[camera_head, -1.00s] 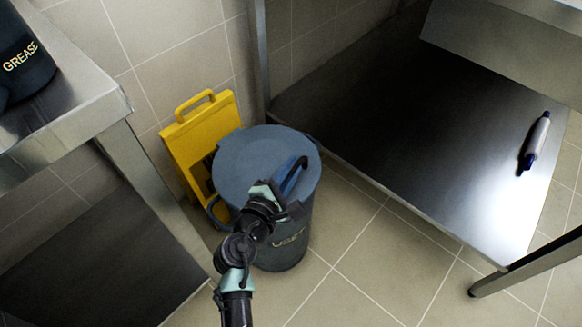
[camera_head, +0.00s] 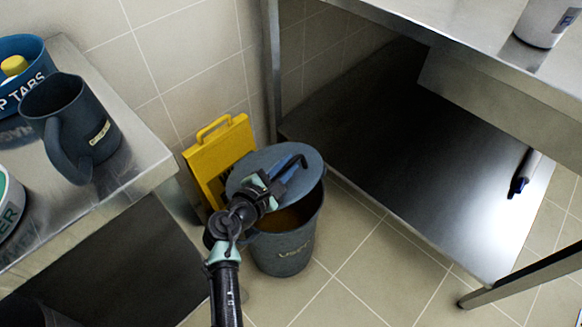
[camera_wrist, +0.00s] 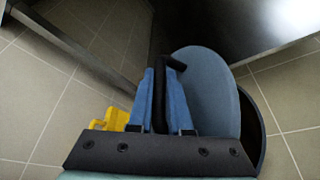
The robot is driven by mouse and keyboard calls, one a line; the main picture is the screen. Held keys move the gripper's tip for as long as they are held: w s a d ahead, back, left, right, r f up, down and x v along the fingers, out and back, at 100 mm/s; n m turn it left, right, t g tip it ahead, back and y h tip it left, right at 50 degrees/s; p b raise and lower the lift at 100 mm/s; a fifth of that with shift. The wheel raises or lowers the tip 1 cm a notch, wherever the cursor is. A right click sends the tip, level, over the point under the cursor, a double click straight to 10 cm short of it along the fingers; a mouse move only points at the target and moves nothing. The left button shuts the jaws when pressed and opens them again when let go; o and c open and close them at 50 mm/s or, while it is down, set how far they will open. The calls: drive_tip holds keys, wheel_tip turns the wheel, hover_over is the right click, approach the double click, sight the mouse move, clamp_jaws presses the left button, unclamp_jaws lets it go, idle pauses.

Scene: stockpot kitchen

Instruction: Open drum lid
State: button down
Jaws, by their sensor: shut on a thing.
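The drum (camera_head: 283,245) is a dark blue-grey bin with lettering on its front, standing on the tiled floor. Its round lid (camera_head: 262,163) is raised and tilted, and the drum's mouth shows brownish contents below it. My gripper (camera_head: 282,180) is shut on the bar handle on the lid. In the wrist view the blue fingers (camera_wrist: 160,103) close around the dark handle (camera_wrist: 176,64), with the lid (camera_wrist: 208,92) just to the right and the drum's dark opening (camera_wrist: 251,115) beyond its edge. Whether the lid still touches the rim at the back is hidden.
A yellow folding floor sign (camera_head: 215,160) stands behind the drum. A steel table (camera_head: 160,163) at left carries a dark mug (camera_head: 80,125) and tubs. A steel shelf unit (camera_head: 420,180) stands close at right, with a bottle (camera_head: 523,172) on its low shelf. Front floor is clear.

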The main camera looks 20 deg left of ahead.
drive_tip(key=shift+a, duration=0.1)
drive_tip(key=c, duration=0.8)
unclamp_jaws()
drive_tip(key=shift+c, duration=0.2)
drive_tip(key=p+v, duration=0.2)
drive_tip(key=v, duration=0.5)
drive_tip(key=shift+s+p, duration=0.3)
